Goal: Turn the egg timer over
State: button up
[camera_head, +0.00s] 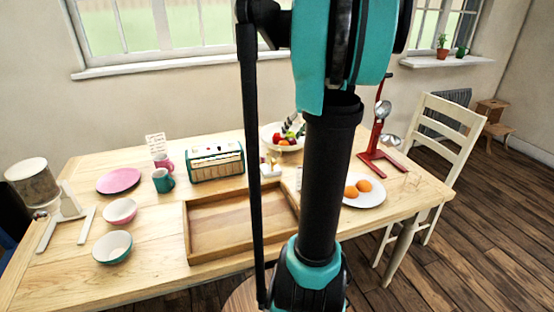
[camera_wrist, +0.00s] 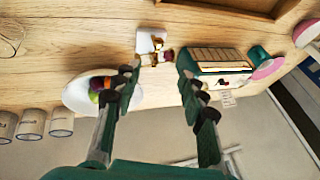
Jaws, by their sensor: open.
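A small object with brown-gold ends and a purplish middle, which looks like the egg timer (camera_wrist: 160,57), is near the top middle of the wrist view. It is beside or partly over a white square item (camera_wrist: 150,40); I cannot tell if they touch. In the head view the white item (camera_head: 270,171) stands behind the wooden tray, with small coloured parts near it too small to make out. My gripper (camera_wrist: 159,77) is open and empty in the wrist view, its fingertips either side of the line to the timer. My arm hides the gripper in the head view.
A teal toaster-like box (camera_head: 215,161) stands close by on one side, a fruit bowl (camera_head: 272,132) on the other. The wooden tray (camera_head: 230,255) lies in front. A red stand (camera_head: 378,150) and a plate of orange-brown items (camera_head: 375,198) are at the right.

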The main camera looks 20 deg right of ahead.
aim_at(275, 160)
jog(key=shift+h, duration=0.4)
jog(key=x, duration=1.6)
jog(key=shift+w+a, duration=0.15)
jog(key=shift+a, duration=0.3)
jog(key=shift+c, duration=0.3)
grip_shut()
